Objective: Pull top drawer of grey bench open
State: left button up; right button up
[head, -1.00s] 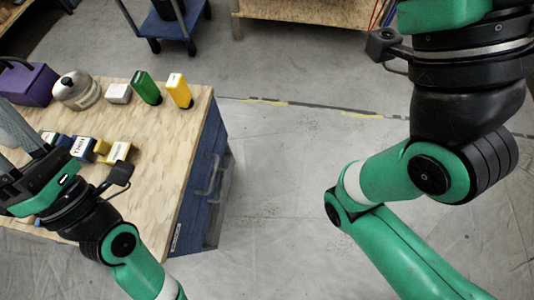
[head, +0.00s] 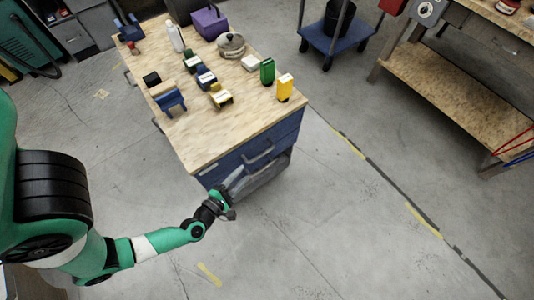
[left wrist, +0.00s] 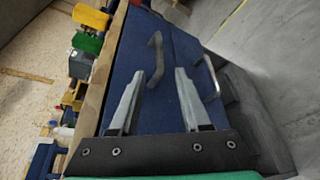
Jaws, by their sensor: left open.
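The bench has a pale wooden top (head: 205,140) and blue drawer fronts with grey handles. The top drawer's front (head: 236,163) looks closed, with its handle (head: 259,155) across it. My left gripper (head: 238,176) is low in front of the bench. In the left wrist view my left gripper (left wrist: 160,73) is open and empty, its two fingers pointing at the blue front. The handle nearest the wooden top (left wrist: 156,52) lies just ahead, its near end showing between the fingers. A second handle (left wrist: 213,78) is right of the right finger. Contact cannot be told. My right gripper is not in view.
A blue cart (head: 340,43) and a shelf (head: 450,85) stand behind. The floor right of the bench is clear.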

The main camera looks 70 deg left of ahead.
aim_at(261, 155)
pick_arm(q)
jog(key=b+x, duration=0.4)
jog(key=x, duration=0.8)
jog(key=shift+w+d+r, duration=0.1)
jog(key=shift+d+r, duration=0.05)
jog(key=shift+d, duration=0.05)
grip_shut()
dwell(0.9)
